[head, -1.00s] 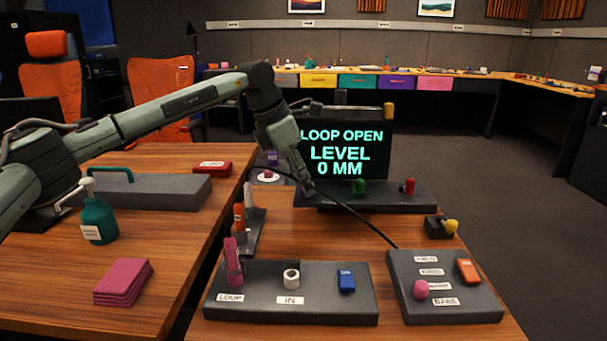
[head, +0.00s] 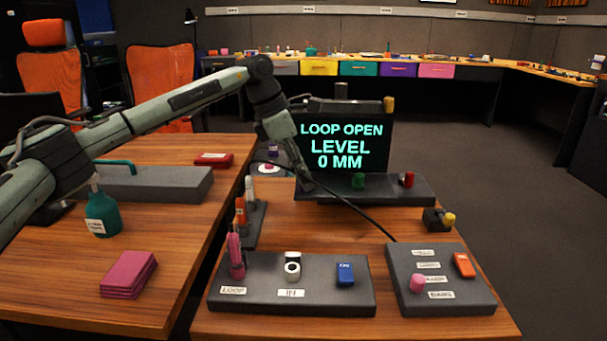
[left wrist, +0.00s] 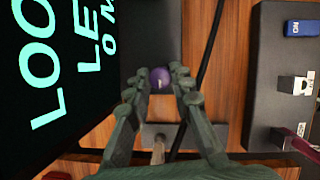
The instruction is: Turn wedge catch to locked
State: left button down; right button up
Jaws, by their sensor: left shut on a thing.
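A purple knob (left wrist: 160,78) sits at the left end of the dark console (head: 390,192) under the screen. In the left wrist view it lies between the fingertips of my left gripper (left wrist: 161,84), which is shut on it. In the head view my left gripper (head: 304,184) reaches down to that end of the console and largely hides the knob. A green knob (head: 358,181) and a red knob (head: 407,179) stand further right on the same console. I cannot read which control is the wedge catch. My right gripper is not in view.
The screen (head: 345,145) reads "LOOP OPEN LEVEL 0 MM". A black cable (head: 350,212) crosses the table in front of the console. A front panel (head: 325,300) carries pink, white and blue controls. Another panel (head: 470,300) stands right. A teal bottle (head: 102,215) stands on the left table.

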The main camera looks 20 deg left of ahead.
pick_arm(q)
jog(key=c, duration=1.3)
grip_release()
jog(key=v, duration=1.2)
jog(key=shift+f, duration=0.1)
